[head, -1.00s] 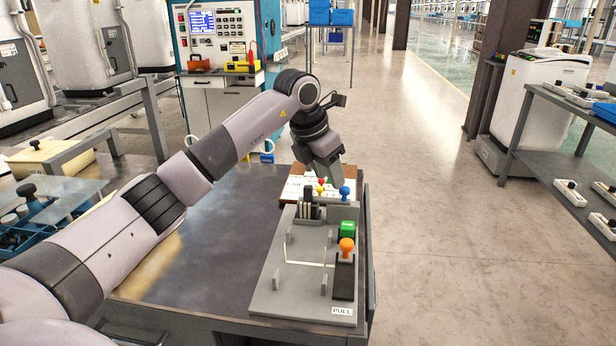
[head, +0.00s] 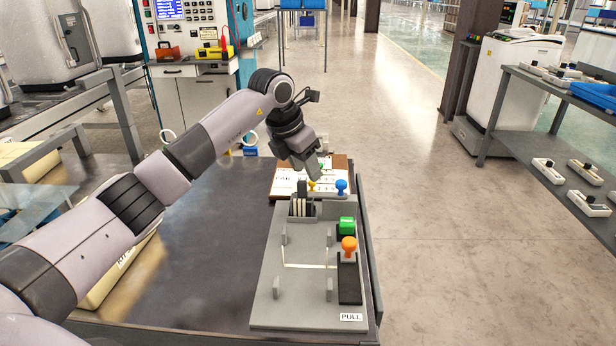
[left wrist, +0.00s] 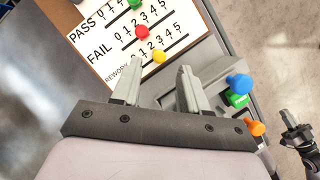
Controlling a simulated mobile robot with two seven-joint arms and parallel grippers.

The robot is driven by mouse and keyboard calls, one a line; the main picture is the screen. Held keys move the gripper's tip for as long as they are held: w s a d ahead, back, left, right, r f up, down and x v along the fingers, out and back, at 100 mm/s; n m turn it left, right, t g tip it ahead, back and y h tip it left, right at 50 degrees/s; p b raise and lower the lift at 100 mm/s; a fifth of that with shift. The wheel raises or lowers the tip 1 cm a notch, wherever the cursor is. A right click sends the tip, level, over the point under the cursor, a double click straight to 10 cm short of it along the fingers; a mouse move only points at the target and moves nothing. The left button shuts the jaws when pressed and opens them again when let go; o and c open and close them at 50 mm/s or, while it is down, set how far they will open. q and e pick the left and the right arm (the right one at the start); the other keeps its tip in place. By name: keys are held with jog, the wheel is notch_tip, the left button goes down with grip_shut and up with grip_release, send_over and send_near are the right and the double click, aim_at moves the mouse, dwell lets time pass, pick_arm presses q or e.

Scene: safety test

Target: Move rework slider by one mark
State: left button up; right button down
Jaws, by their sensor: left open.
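A white score board on a brown panel (left wrist: 92,47) has rows marked PASS, FAIL and REWORK, each with numbered marks. The yellow knob (left wrist: 159,57) sits on the REWORK row, the red knob (left wrist: 142,32) on FAIL and the green knob (left wrist: 135,3) on PASS. The yellow knob also shows in the head view (head: 312,186). My left gripper (left wrist: 160,80) is open and empty. The yellow knob shows just past its fingertips, roughly midway between them; contact is not visible. A dark mechanism at the right edge of the left wrist view may be my right gripper (left wrist: 297,138); its jaws are unclear.
A grey fixture (head: 265,305) marked PULL lies in front of the board, with a blue knob (head: 341,186), a green block (head: 346,225) and an orange knob (head: 349,245). The blue knob stands close right of my left gripper. The bench top (head: 215,260) left of the fixture is clear.

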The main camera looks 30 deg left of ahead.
aim_at(312, 187)
pick_arm(q)
jog(key=shift+x, duration=1.75)
pick_arm(e)
jog(key=shift+w+a+r, duration=0.35)
jog(key=shift+r, duration=0.1)
pick_arm(q)
jog(key=shift+c, duration=0.2)
